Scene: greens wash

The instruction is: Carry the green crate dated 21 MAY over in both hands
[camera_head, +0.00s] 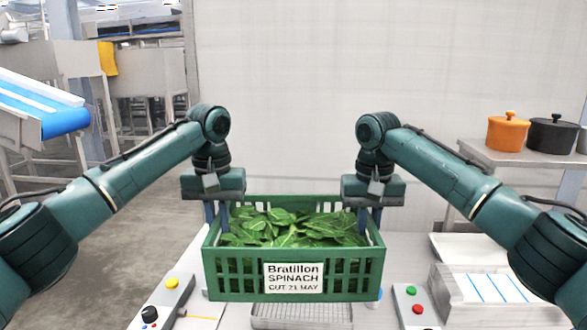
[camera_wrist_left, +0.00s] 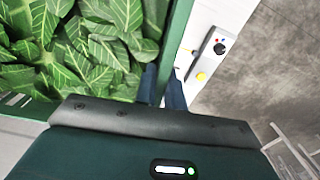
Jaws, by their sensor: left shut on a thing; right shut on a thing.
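The green crate (camera_head: 232,279) is full of spinach leaves (camera_head: 290,228). Its white front label reads "Bratillon SPINACH CUT 21 MAY". My left gripper (camera_head: 216,215) is shut on the crate's left wall, and my right gripper (camera_head: 369,217) is shut on its right wall. The crate looks level between them. In the left wrist view the fingers of my left gripper (camera_wrist_left: 165,88) straddle the green crate wall (camera_wrist_left: 178,35), with leaves on one side. I cannot tell whether the crate's underside touches the worktop.
A wire rack (camera_head: 300,316) lies at the crate's front. Button boxes stand on the left (camera_head: 163,303) and right (camera_head: 413,305). Orange (camera_head: 507,133) and black (camera_head: 552,135) pots sit on a shelf behind. A blue conveyor (camera_head: 60,118) is far left.

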